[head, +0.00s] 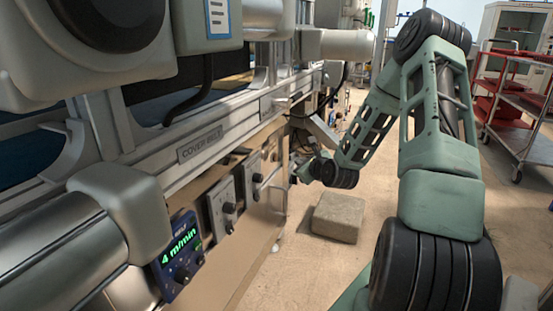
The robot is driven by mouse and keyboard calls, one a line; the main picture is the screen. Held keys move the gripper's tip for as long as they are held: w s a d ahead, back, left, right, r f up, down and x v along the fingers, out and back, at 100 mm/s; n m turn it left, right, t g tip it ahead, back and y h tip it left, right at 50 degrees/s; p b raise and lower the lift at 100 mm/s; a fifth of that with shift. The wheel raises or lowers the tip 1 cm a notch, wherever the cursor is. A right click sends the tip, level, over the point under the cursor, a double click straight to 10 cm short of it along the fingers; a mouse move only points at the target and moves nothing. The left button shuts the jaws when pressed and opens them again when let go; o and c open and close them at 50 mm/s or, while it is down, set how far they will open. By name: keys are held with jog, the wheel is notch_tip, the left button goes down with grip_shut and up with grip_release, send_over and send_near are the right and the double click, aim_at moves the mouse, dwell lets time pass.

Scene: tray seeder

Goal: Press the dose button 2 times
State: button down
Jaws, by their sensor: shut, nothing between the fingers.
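My gripper (294,179) is small and far off at the end of my green arm, close to the front face of the machine, beyond the grey control panels. It is shut, and I see nothing held in it. I cannot make out a dose button; it may be hidden or too small to tell. I cannot tell whether the gripper touches the machine. Two grey panels with dark knobs, a nearer one (223,208) and a farther one (252,176), sit on the machine's tan front.
A blue display (181,256) reading 4 m/min is at the near left, below a rail labelled COVER BELT (200,145). A grey-brown block (338,217) lies on the floor below my arm. A red cart (515,105) stands at the right. Open floor lies between.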

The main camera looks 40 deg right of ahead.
aim_at(275, 157)
dwell(0.9)
jog(key=s+m, duration=0.1)
jog(key=m, duration=1.1)
jog(key=s+d+m+p, duration=0.1)
jog(key=m, duration=1.1)
jog(key=s+m+p, duration=0.1)
jog(key=m, duration=1.1)
jog(key=shift+s+d, duration=0.25)
jog(key=shift+w, duration=0.15)
jog(key=w+a, duration=0.3)
jog(key=w, duration=0.4)
jog(key=shift+w+a, duration=0.15)
jog(key=shift+w, duration=0.25)
